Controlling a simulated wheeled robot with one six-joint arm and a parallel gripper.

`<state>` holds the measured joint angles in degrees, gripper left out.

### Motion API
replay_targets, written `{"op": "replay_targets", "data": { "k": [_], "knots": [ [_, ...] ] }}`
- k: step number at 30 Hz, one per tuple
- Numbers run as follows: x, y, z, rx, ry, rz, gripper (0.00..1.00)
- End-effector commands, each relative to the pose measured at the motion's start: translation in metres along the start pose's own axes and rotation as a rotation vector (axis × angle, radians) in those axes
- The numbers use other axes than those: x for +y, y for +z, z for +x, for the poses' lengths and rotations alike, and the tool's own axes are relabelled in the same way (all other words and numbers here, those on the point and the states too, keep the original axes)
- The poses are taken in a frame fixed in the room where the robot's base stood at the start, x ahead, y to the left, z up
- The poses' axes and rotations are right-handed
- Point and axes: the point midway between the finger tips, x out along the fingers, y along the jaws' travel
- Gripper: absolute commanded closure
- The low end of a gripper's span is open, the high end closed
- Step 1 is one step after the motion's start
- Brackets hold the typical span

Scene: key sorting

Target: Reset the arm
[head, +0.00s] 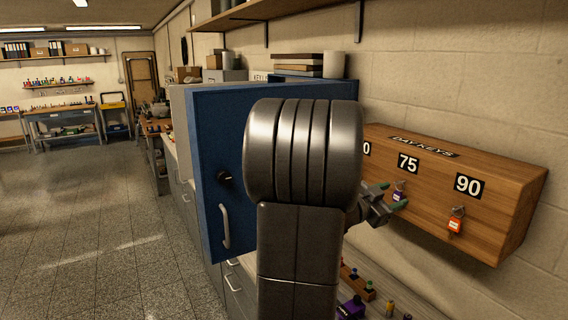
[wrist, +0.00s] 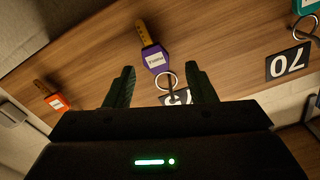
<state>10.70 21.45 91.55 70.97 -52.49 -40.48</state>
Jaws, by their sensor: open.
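My gripper (head: 392,196) is raised in front of the wooden DAY KEYS board (head: 511,205), at the 75 position. In the wrist view my gripper (wrist: 160,85) has its two fingers apart, with nothing held between them. A key with a purple tag (wrist: 155,58) hangs by its ring at 75, just beyond the fingertips. The purple tag also shows in the head view (head: 398,197), close to the fingers. My arm hides the left part of the board in the head view.
A key with an orange-red tag (head: 455,225) hangs under 90. A teal tag (wrist: 306,6) shows near 70. A blue cabinet door (head: 215,130) stands left of my arm. Small coloured items (head: 358,290) lie on the surface below the board. Open floor (head: 90,220) lies to the left.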

Motion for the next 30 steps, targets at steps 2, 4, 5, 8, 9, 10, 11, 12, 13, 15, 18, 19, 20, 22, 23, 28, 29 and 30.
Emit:
{"op": "replay_targets", "data": {
  "k": [2, 4, 5, 8, 9, 10, 11, 12, 13, 15, 18, 19, 20, 22, 23, 28, 29, 30],
  "knots": [
    [0.000, 0.000, 0.000, 0.000, 0.000, 0.000, 0.50],
    [0.000, 0.000, 0.000, 0.000, 0.000, 0.000, 0.50],
    [0.000, 0.000, 0.001, 0.000, 0.000, 0.000, 0.50],
    [0.001, 0.003, 0.005, 0.000, 0.001, -0.002, 0.50],
    [0.002, 0.004, 0.008, 0.000, 0.001, -0.002, 0.50],
    [0.002, 0.004, 0.009, -0.001, 0.001, -0.002, 0.50],
    [0.002, 0.006, 0.009, -0.001, 0.000, -0.001, 0.50],
    [0.002, 0.006, 0.000, 0.000, -0.003, 0.001, 0.50],
    [0.001, 0.007, -0.005, 0.000, -0.005, 0.002, 0.50],
    [0.001, 0.007, -0.019, 0.000, -0.004, 0.002, 0.50],
    [0.001, 0.007, -0.040, 0.000, -0.005, 0.003, 0.50],
    [0.001, 0.007, -0.046, 0.000, -0.005, 0.003, 0.50],
    [0.001, 0.007, -0.052, 0.000, -0.006, 0.002, 0.50],
    [0.001, 0.007, -0.066, -0.001, -0.005, 0.002, 0.50],
    [0.001, 0.007, -0.072, -0.001, -0.005, 0.002, 0.50],
    [0.001, 0.007, -0.102, -0.001, -0.005, 0.002, 0.50],
    [0.001, 0.007, -0.106, 0.000, -0.005, 0.001, 0.50],
    [0.002, 0.007, -0.112, -0.001, -0.004, 0.002, 0.50]
  ]
}}
